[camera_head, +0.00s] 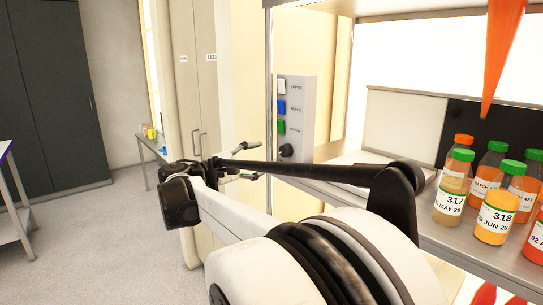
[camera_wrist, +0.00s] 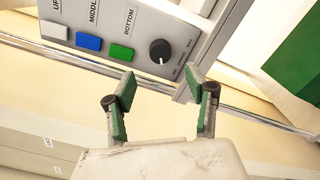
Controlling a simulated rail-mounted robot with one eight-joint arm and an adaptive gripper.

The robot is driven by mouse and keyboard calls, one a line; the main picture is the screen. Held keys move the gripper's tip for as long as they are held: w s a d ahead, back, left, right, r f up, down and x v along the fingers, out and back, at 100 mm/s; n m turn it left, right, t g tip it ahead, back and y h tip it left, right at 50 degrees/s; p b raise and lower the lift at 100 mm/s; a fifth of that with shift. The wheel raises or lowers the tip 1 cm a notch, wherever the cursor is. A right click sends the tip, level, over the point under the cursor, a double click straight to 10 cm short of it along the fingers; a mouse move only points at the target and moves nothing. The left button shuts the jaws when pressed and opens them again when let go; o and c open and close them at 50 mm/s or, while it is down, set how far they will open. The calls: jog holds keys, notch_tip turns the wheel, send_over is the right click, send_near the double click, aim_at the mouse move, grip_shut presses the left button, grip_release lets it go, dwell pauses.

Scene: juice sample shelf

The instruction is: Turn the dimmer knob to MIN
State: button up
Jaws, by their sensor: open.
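The dimmer knob (camera_wrist: 160,51) is a black round knob with a pale pointer line, at the end of a grey switch panel (camera_wrist: 110,14). It also shows in the head view, low on the panel, as a dark knob (camera_head: 286,150). Small lettering sits beside it, too small to read surely. My gripper (camera_wrist: 163,92) is open and empty, its green-padded fingers pointing toward the panel just short of the knob. No contact with the knob shows. In the head view my gripper (camera_head: 250,160) is to the left of the panel.
The panel also carries a white switch (camera_wrist: 54,30), a blue switch (camera_wrist: 89,42) and a green switch (camera_wrist: 122,52). A metal shelf edge (camera_wrist: 260,118) runs close by the panel. Several juice bottles (camera_head: 496,217) stand on the shelf at the right.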

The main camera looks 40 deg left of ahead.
jog(key=shift+s+a, duration=0.15)
jog(key=shift+s, duration=0.65)
jog(key=shift+s+a, duration=0.1)
jog(key=shift+s, duration=0.65)
